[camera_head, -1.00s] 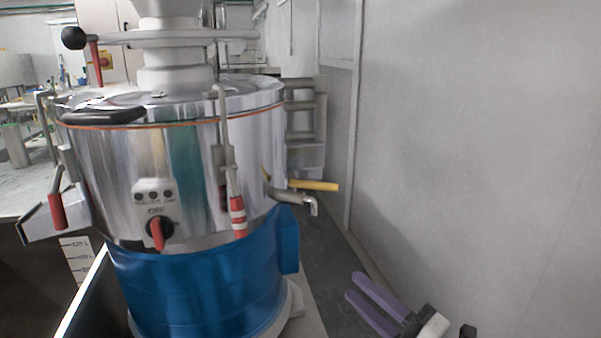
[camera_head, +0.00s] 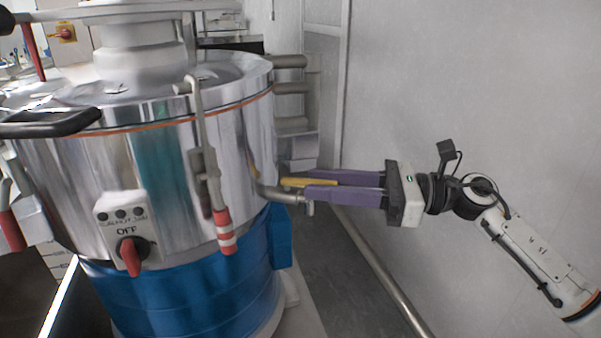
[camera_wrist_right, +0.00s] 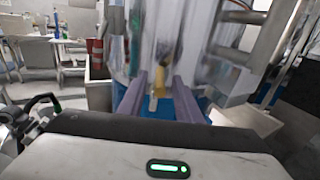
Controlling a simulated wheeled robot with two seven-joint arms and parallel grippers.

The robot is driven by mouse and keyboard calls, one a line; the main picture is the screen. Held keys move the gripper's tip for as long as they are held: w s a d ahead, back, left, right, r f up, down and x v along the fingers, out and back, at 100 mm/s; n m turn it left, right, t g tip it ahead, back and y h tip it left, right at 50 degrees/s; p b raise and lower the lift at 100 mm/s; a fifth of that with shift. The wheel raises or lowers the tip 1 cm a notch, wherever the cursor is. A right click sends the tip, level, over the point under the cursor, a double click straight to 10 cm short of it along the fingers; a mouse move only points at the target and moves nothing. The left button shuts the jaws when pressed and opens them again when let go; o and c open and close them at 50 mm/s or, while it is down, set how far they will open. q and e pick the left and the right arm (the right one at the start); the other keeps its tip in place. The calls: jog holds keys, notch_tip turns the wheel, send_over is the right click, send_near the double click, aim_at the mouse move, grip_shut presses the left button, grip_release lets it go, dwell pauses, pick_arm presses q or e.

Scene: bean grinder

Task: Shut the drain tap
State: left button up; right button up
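The drain tap is a bent metal pipe (camera_head: 277,194) with a yellow lever (camera_head: 296,182), low on the right side of the steel drum. The lever points right, roughly along the pipe. My right gripper (camera_head: 311,183) is open, its two purple fingers reaching left with the lever between them. In the right wrist view the yellow lever (camera_wrist_right: 160,79) shows between the fingers (camera_wrist_right: 160,88), with a gap to either side. Contact with the lever cannot be made out. My left gripper is not in view.
The steel drum (camera_head: 90,165) on its blue base (camera_head: 190,290) fills the left. A red switch (camera_head: 132,255) is on the drum front. A bare wall (camera_head: 470,80) stands behind my right arm.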

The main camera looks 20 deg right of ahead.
aim_at(301, 182)
jog(key=shift+p+x, duration=0.5)
jog(key=shift+x, duration=1.65)
grip_shut()
